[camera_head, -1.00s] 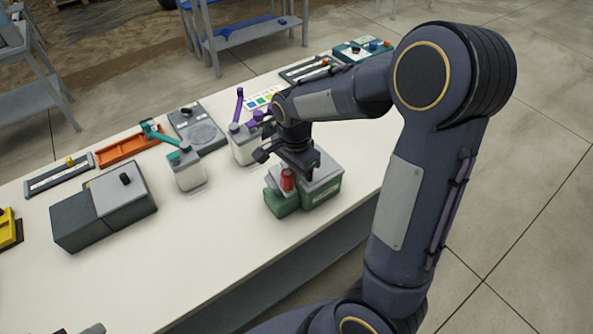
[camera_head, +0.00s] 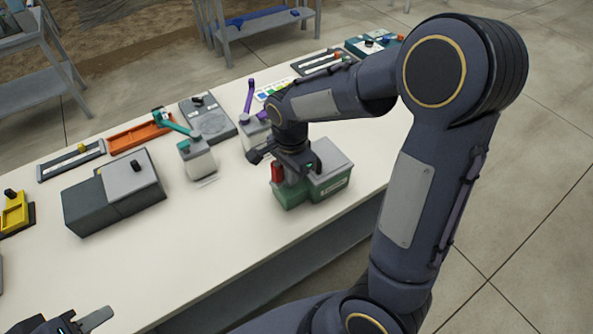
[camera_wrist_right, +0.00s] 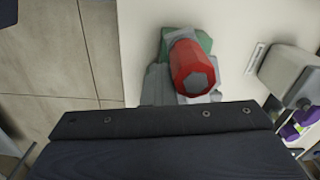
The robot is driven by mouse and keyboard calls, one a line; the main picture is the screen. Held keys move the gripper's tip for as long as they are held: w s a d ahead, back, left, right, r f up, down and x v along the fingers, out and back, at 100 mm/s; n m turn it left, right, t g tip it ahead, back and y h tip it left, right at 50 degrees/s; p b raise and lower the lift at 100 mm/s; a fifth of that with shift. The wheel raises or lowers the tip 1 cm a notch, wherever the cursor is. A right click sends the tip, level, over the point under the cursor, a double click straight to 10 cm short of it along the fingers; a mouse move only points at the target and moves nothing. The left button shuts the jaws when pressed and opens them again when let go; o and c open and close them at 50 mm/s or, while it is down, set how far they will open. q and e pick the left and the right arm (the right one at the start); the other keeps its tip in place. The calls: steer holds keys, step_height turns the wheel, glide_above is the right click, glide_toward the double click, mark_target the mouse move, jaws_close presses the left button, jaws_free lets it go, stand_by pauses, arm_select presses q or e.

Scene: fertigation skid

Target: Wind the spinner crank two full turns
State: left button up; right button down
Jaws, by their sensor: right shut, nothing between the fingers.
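The spinner's crank appears to be the upright red knob (camera_head: 277,172) at the left of a green and grey box (camera_head: 332,182) near the table's right front edge. In the right wrist view the red knob (camera_wrist_right: 193,68) stands just beyond a dark part of my gripper. My right gripper (camera_head: 290,168) is beside the knob, over the box, shut with nothing held. Whether it touches the knob I cannot tell; the crank arm is mostly hidden. My left gripper (camera_head: 80,322) is at the bottom left edge, partly cut off, away from the box.
A pump bottle with a teal handle (camera_head: 198,158) and one with a purple handle (camera_head: 254,132) stand left of and behind the box. A grey stepped block (camera_head: 115,190), an orange tray (camera_head: 140,136) and a grey plate device (camera_head: 208,122) are farther left. The front middle of the table is clear.

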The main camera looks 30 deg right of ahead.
mark_target(278, 172)
steer(key=shift+w+a, duration=0.65)
steer(key=shift+a, duration=0.35)
steer(key=shift+w+a, duration=0.2)
steer(key=shift+w, duration=0.15)
steer(key=c, duration=1.7)
jaws_free()
steer(key=shift+r, duration=0.1)
